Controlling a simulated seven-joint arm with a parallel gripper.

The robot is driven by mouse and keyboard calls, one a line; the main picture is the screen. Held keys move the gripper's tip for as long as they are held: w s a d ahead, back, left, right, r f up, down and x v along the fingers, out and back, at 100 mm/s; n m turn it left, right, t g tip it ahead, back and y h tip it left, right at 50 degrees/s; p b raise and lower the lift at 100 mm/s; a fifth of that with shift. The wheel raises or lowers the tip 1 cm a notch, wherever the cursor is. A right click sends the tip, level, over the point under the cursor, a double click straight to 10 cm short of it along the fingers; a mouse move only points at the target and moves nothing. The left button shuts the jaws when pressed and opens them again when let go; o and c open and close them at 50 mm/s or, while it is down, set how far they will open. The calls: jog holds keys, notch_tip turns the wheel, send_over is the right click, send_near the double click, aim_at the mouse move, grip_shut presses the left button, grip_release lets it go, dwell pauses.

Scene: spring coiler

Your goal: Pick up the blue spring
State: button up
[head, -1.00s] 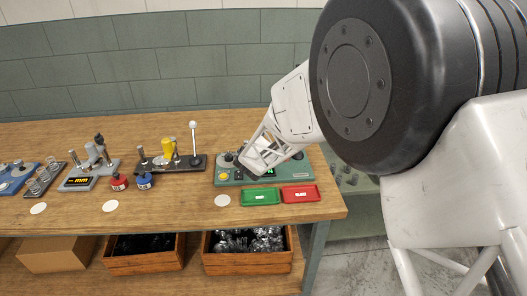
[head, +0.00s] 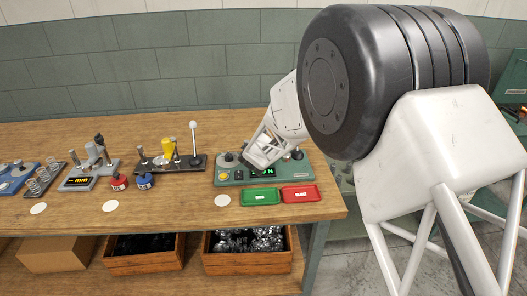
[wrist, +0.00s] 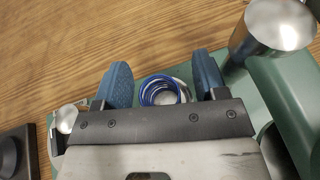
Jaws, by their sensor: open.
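The blue spring (wrist: 158,91) shows in the wrist view as blue coils around a pale metal centre on the green tester (wrist: 150,72). My gripper (wrist: 162,80) is open, with one blue finger on each side of the spring. A gap shows between the spring and each finger; I cannot tell how their heights compare. In the head view my gripper (head: 258,158) is over the green tester (head: 226,180), and the spring cannot be made out there.
A metal cylinder (wrist: 275,27) stands close to the right finger. A green tray (head: 261,197) and a red tray (head: 300,194) lie in front of the tester. The black-based lever device (head: 172,163) stands to the left. The wooden bench (head: 170,215) has free room in front.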

dwell(0.4)
jog(key=c, duration=1.1)
jog(key=shift+o, duration=0.2)
jog(key=shift+r, duration=0.15)
notch_tip(320, 180, up, 18)
dwell(0.5)
